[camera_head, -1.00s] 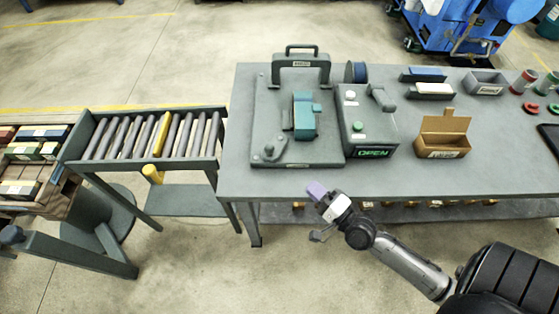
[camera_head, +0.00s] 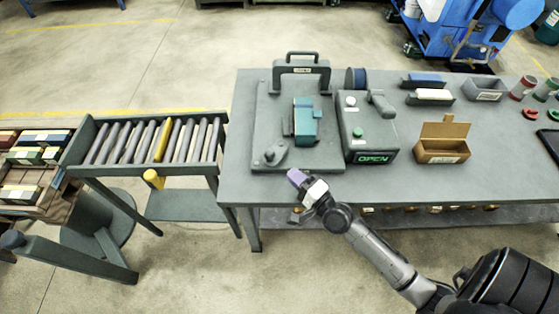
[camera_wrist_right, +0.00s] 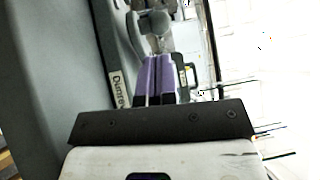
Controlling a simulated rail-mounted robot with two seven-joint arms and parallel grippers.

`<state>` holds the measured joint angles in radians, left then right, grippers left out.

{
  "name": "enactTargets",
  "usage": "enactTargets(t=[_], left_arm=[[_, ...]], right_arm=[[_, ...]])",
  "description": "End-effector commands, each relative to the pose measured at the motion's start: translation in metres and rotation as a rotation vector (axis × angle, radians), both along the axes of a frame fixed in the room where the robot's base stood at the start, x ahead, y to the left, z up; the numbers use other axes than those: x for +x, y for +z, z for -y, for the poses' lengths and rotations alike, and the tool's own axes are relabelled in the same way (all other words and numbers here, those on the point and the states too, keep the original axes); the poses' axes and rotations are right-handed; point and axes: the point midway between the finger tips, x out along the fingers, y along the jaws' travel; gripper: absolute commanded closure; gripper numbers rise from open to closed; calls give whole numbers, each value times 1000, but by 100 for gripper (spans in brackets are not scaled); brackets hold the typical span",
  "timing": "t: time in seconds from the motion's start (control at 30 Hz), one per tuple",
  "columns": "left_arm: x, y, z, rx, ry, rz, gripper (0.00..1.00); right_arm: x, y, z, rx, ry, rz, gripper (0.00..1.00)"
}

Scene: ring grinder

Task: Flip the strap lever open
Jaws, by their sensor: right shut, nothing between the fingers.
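A grey lever with a rounded knob (camera_head: 276,155) lies at the front left corner of the grinder's base plate (camera_head: 264,115), in front of a teal block (camera_head: 306,120). My right gripper (camera_head: 295,176) has purple fingers and is shut and empty. In the head view it shows just in front of and slightly right of the lever, apart from it. In the right wrist view the shut purple fingers (camera_wrist_right: 155,75) point at a grey knobbed part (camera_wrist_right: 154,22) beyond their tips; I cannot tell the exact gap. My left gripper is not in view.
A grey control box (camera_head: 366,125) with a lit OPEN sign stands right of the plate. An open cardboard box (camera_head: 441,150) is farther right on the table (camera_head: 400,184). A roller conveyor (camera_head: 148,142) stands to the left. The table's front strip is clear.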

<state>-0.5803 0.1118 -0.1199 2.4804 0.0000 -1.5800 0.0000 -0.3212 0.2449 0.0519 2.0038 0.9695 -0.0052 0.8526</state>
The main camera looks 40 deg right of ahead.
Motion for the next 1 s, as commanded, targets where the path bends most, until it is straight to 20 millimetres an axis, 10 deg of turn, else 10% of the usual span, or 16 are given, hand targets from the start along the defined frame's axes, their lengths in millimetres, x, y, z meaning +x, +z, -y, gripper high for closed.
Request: enactTargets(t=[0.4, 1.0], left_arm=[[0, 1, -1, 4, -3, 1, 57], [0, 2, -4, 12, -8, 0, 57]], right_arm=[[55, 6, -3, -1, -1, 1, 100], [62, 7, -3, -1, -4, -1, 100]])
